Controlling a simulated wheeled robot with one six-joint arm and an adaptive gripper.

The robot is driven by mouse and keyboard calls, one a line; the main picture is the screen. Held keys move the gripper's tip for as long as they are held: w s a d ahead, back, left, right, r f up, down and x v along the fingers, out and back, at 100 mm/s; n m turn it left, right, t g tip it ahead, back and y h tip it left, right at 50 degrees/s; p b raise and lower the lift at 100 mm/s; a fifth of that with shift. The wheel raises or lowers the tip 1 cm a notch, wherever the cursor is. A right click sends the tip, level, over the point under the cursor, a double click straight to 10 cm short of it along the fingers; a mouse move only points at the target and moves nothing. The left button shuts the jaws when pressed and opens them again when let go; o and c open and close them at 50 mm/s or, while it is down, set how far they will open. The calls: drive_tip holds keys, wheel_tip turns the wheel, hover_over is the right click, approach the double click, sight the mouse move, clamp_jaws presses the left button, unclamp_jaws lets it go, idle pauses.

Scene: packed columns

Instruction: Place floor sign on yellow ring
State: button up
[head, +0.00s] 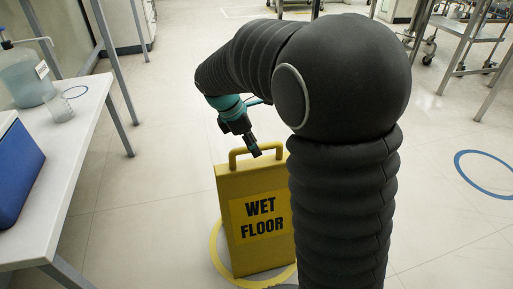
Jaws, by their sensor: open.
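A yellow floor sign (240,235) with "WET FLOOR" in black stands upright on the floor, with a handle loop on top. The yellow ring (218,262) is marked on the floor around its base, and the sign appears to stand inside it. My arm hides the sign's right edge and part of the ring. My gripper (256,152) is open, pointing down just above the sign's handle. It looks apart from the handle, and nothing is seen between its fingers.
A white table (72,150) at the left holds a blue box (18,172), a water jug (27,78) and a clear cup (59,106). A blue ring (462,176) lies on the floor at the right. Metal carts (470,35) stand at the back right. Floor between is clear.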

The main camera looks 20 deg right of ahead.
drive_tip(key=p+v, duration=0.1)
drive_tip(key=v, duration=0.7)
drive_tip(key=shift+a+r, duration=0.15)
drive_tip(key=shift+r, duration=0.1)
drive_tip(key=s+d+m+t+y, duration=0.2)
drive_tip(key=s+m, duration=0.7)
drive_tip(key=s, duration=0.2)
drive_tip(key=s+d+m+t+y, duration=0.2)
drive_tip(key=s+m+t, duration=0.1)
drive_tip(key=s+m, duration=0.6)
drive_tip(key=s, duration=0.3)
drive_tip(key=shift+d+t, duration=0.2)
drive_tip(key=shift+t, duration=0.1)
drive_tip(key=shift+s+r+p, duration=0.1)
drive_tip(key=shift+r+p, duration=0.15)
drive_tip(key=shift+p, duration=0.1)
wheel_tip(320, 180, up, 4)
drive_tip(key=p, duration=0.4)
